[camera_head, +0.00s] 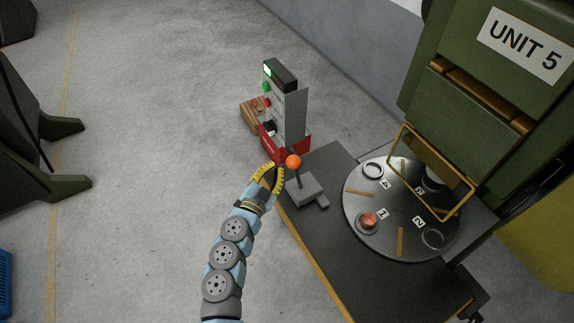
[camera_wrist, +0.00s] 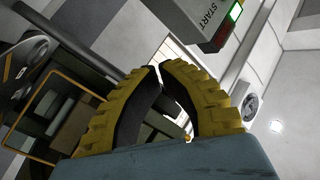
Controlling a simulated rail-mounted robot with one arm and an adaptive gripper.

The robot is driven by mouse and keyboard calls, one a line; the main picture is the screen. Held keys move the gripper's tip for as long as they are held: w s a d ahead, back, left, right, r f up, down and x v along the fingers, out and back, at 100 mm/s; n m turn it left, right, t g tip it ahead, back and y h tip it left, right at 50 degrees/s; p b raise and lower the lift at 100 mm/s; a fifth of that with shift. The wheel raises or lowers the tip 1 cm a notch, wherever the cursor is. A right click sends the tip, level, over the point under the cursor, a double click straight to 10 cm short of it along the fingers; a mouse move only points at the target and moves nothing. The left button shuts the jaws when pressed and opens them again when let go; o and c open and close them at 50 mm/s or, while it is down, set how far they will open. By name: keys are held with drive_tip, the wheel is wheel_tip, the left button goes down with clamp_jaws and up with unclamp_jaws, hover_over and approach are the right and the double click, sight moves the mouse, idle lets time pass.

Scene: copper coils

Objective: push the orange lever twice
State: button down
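The orange lever (camera_head: 293,161) is an orange ball on a dark stem, rising from a small grey base (camera_head: 305,190) at the far left corner of the dark table. My gripper (camera_head: 275,167), with yellow ribbed fingers, is just left of the ball, close to the lever. I cannot tell whether it touches. In the wrist view my gripper (camera_wrist: 159,69) has its fingertips together with nothing seen held between them. The lever does not show clearly in the wrist view.
A grey and red control box (camera_head: 288,105) with buttons stands beyond the lever; its START label (camera_wrist: 207,18) shows in the wrist view. A round turntable (camera_head: 385,240) carries a copper-coloured coil (camera_head: 369,221). The green UNIT 5 machine (camera_head: 480,90) is at right. Open floor lies left.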

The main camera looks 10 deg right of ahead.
drive_tip(key=shift+d, duration=0.1)
idle(0.4)
drive_tip(key=shift+w+d+p, duration=0.15)
drive_tip(key=shift+d+p, duration=0.15)
drive_tip(key=shift+p, duration=0.1)
